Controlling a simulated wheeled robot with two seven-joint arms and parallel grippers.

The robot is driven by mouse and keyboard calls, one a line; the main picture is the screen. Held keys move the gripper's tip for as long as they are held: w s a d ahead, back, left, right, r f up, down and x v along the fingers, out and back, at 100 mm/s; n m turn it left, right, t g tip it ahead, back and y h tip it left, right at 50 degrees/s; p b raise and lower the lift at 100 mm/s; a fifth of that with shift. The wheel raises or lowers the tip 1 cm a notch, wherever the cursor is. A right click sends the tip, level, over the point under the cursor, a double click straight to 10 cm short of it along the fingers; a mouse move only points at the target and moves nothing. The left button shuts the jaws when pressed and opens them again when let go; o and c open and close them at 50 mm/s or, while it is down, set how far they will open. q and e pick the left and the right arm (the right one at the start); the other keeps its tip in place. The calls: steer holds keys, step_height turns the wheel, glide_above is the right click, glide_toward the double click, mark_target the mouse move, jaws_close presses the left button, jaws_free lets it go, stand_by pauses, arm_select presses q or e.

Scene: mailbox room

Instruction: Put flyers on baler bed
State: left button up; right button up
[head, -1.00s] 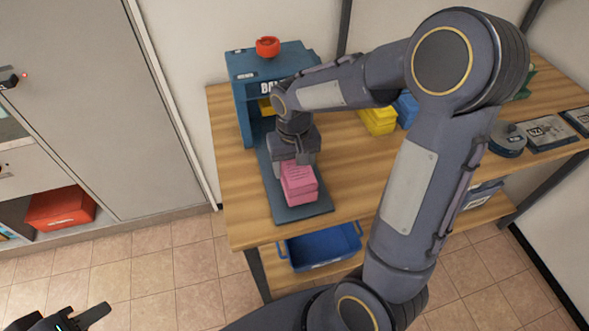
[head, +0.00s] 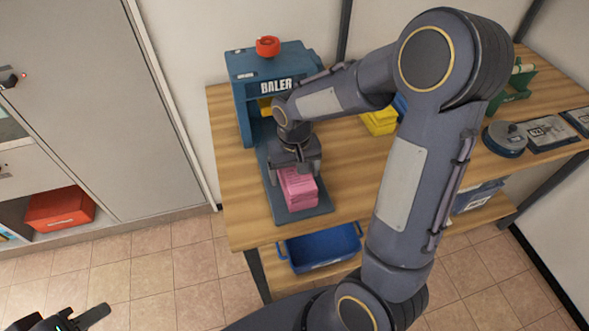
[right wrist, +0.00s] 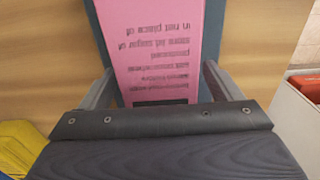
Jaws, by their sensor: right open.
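A stack of pink flyers (head: 298,188) lies on the blue-grey bed (head: 322,208) of the baler (head: 268,68), in front of its opening. My right gripper (head: 296,176) is over the stack's far end. It is open, and in the right wrist view the printed pink flyers (right wrist: 160,50) lie between its two spread fingers (right wrist: 165,85), with a gap on each side. My left gripper (head: 85,322) shows only in part at the bottom left of the head view, and its jaws cannot be judged.
The baler stands on a wooden table (head: 236,190). Yellow (head: 380,121) and blue stacks, a grey round device (head: 505,138) and a green holder (head: 515,88) stand farther right. A blue bin (head: 320,247) is below. My right arm hides part of the table.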

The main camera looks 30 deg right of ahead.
steer(key=shift+r, duration=0.25)
step_height(320, 180, up, 11)
steer(key=shift+r, duration=0.1)
steer(key=shift+s+r, duration=0.1)
steer(key=shift+r, duration=0.2)
steer(key=s+a+t+y, duration=0.2)
steer(key=s, duration=0.6)
steer(key=s+a+n+t+y, duration=0.1)
steer(key=s+a+t, duration=0.1)
steer(key=s, duration=0.6)
steer(key=shift+s+r+t+y, duration=0.2)
steer(key=shift+s+t+y, duration=0.2)
steer(key=shift+t, duration=0.4)
